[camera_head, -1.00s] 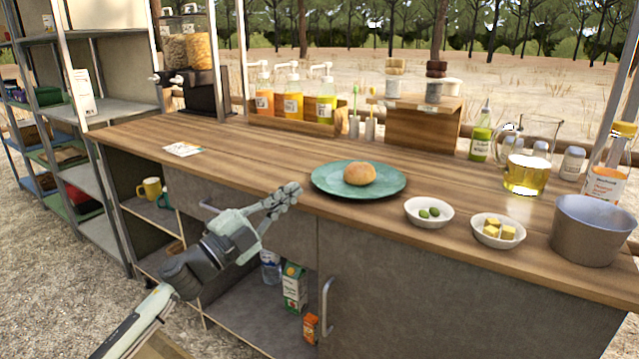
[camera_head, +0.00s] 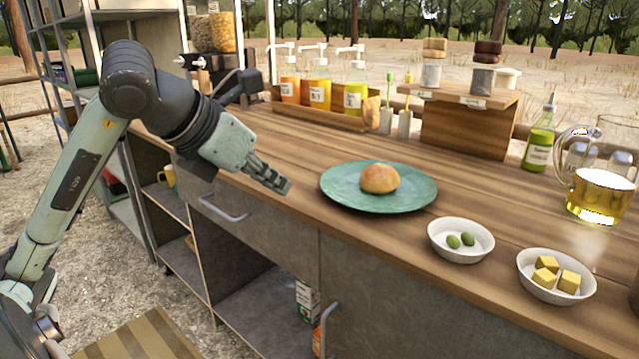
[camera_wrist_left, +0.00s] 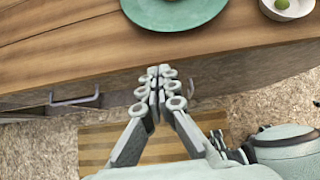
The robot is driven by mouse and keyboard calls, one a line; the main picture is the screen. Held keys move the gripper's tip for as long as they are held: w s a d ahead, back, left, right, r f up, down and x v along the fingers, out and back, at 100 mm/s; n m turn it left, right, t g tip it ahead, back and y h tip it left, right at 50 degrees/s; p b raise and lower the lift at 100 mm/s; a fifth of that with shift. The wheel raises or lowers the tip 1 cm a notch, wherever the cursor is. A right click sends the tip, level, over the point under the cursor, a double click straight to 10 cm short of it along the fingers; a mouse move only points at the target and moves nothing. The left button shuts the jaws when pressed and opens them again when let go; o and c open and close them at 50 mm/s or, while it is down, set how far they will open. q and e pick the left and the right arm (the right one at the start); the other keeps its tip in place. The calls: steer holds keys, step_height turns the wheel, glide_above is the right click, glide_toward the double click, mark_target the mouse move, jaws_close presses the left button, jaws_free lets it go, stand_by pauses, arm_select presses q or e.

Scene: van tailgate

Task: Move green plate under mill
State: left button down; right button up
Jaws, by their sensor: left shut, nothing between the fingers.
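The green plate (camera_head: 335,193) lies on the wooden counter near its front edge, with a round bun (camera_head: 379,179) on it. The plate's near part also shows at the top of the left wrist view (camera_wrist_left: 172,16). Two mill-like grinders, one with a light wooden top (camera_head: 433,62) and one with a dark top (camera_head: 484,68), stand on a small wooden riser (camera_head: 462,128) behind the plate. My left gripper (camera_head: 284,186) is shut and empty, by the counter's front edge, left of the plate and apart from it. Its closed fingers (camera_wrist_left: 163,85) point toward the counter.
A bowl of olives (camera_head: 437,245) and a bowl of yellow cubes (camera_head: 535,288) stand right of the plate. A glass jug (camera_head: 600,190) and a green bottle (camera_head: 539,143) are farther right. Pump bottles (camera_head: 320,92) stand in a rack behind. The counter (camera_head: 290,150) is clear behind my gripper.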

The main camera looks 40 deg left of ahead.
arm_select(q)
steer(key=x, duration=0.7)
steer(key=shift+w+f, duration=0.2)
steer(key=shift+f, duration=0.05)
steer(key=shift+w+d+r+p, duration=0.1)
steer(key=shift+w+r+p, duration=0.1)
steer(key=shift+w+p, duration=0.35)
steer(key=shift+w+r+p, duration=0.15)
steer(key=shift+w+p, duration=0.15)
steer(key=shift+w, duration=0.4)
steer(key=shift+w+f, duration=0.2)
steer(key=shift+w, duration=0.5)
arm_select(e)
steer(key=shift+w+a+f, duration=0.1)
steer(key=shift+w+f, duration=0.05)
steer(key=shift+f, duration=1.15)
steer(key=shift+w+f, duration=0.15)
steer(key=shift+f, duration=1.1)
